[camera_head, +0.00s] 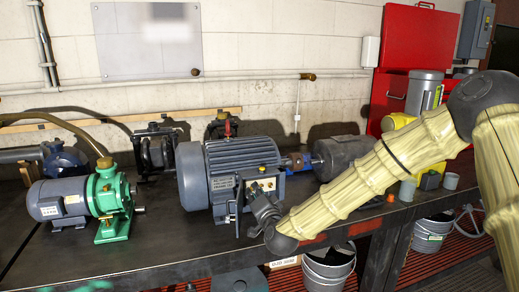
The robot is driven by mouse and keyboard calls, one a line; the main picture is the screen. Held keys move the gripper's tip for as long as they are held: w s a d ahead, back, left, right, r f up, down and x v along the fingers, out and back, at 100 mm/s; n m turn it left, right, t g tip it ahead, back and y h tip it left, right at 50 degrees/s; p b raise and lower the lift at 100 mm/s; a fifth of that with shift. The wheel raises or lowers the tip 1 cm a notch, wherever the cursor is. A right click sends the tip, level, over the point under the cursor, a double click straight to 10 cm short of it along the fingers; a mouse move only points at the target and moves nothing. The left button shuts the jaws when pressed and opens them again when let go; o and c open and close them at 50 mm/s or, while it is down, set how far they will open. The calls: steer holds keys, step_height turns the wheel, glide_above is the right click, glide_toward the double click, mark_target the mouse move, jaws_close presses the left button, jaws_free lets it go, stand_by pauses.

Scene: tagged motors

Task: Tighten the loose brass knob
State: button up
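The grey finned motor (225,165) stands mid-bench with a light panel (262,187) on its front side. A small brass-coloured spot (262,170) shows at the panel's top edge; I cannot tell whether it is a knob. My gripper (254,196) is just in front of this panel, covering its lower part. Whether its fingers are open or touch anything is too small to tell. A brass-coloured fitting (105,162) sits on top of the green pump (108,198) at left. No knob can be clearly told as loose.
A blue coupling (296,162) joins the finned motor to a dark cylinder (340,153) at right. Small cups (407,190) stand near the bench's right front. Buckets (328,268) are below. The bench front (165,252) between pump and motor is clear.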

steer(key=shift+a+r, duration=0.2)
steer(key=shift+r, duration=0.15)
steer(key=n, duration=0.3)
steer(key=shift+s+a+n, duration=0.2)
steer(key=shift+n, duration=0.2)
steer(key=n, duration=0.7)
steer(key=shift+w+d+f, duration=0.15)
steer(key=shift+d, duration=0.05)
steer(key=shift+c, duration=0.5)
jaws_close()
